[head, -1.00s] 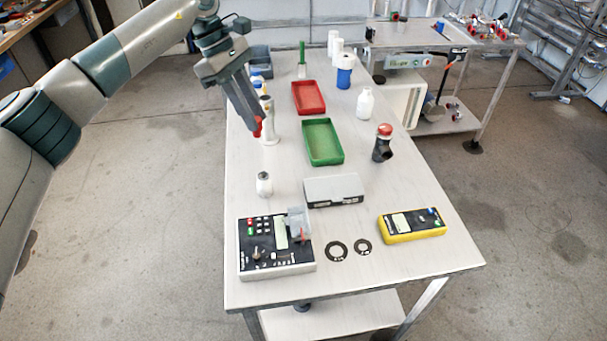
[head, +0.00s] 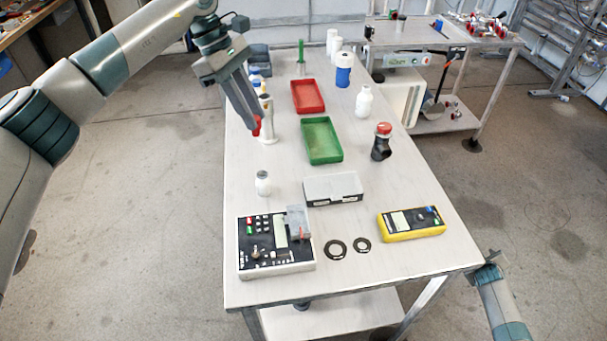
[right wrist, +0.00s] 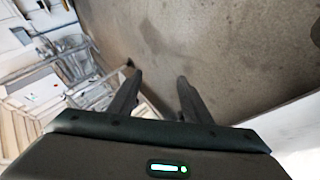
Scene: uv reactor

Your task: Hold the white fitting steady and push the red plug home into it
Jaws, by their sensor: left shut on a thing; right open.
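My left gripper (head: 254,129) is shut on the red plug (head: 257,126), with its fingers pointing down above the left side of the table. I cannot tell whether plug and fitting touch. A small white piece with a grey top (head: 263,184) stands nearer the front. My right gripper (head: 487,260) is at the table's front right corner. In the right wrist view its fingers (right wrist: 160,92) are apart and empty above the floor.
The table (head: 400,280) holds a green tray (head: 308,143), a red tray (head: 297,98), a grey box (head: 333,188), a control box (head: 246,262), a yellow meter (head: 412,226), two black rings and a dark elbow with a red cap (head: 381,147).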

